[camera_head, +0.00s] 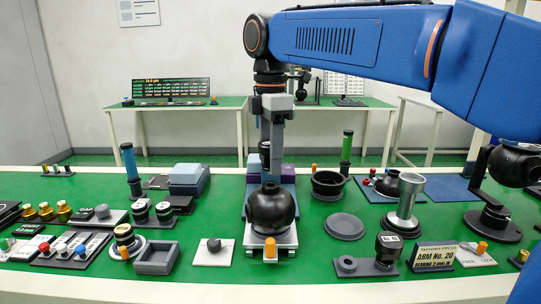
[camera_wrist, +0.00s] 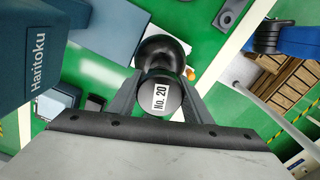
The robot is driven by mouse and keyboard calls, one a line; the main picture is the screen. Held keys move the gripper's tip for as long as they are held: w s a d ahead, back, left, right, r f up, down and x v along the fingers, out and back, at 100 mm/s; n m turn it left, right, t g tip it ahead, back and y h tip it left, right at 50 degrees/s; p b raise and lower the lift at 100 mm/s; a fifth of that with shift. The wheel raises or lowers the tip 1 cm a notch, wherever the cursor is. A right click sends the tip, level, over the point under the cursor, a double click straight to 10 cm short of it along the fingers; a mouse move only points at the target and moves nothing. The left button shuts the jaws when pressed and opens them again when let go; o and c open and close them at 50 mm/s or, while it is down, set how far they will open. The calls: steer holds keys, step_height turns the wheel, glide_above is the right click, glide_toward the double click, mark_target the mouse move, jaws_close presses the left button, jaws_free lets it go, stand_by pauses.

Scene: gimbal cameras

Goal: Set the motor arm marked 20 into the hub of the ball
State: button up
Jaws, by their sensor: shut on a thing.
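My gripper (camera_head: 271,172) points down above the black ball (camera_head: 271,208), in the middle of the head view. The motor arm marked 20 (camera_wrist: 160,97) is between my fingers in the wrist view, its round dark end and white "No. 20" label facing the camera. My gripper is shut on it. The ball sits on a white base (camera_head: 285,240) with an orange knob in front. A round black shape, apparently the ball, shows beyond the motor arm in the wrist view (camera_wrist: 166,50). The hub is hidden, and I cannot tell whether the motor arm touches it.
A sign reading "ARM No. 20" (camera_head: 434,257) stands at front right beside a dark holder (camera_head: 365,268) bearing an upright dark part. A grey disc (camera_head: 345,226) and a grey open tray (camera_head: 157,258) flank the ball. A blue-topped post (camera_head: 131,165) and a green-topped post (camera_head: 347,150) rise behind.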

steer(key=shift+f, duration=0.7)
steer(key=shift+f, duration=1.15)
stand_by(1.1)
steer(key=o, duration=1.3)
steer(key=shift+c, duration=0.2)
step_height(320, 180, up, 17)
steer(key=shift+r, duration=0.2)
steer(key=shift+s, duration=0.1)
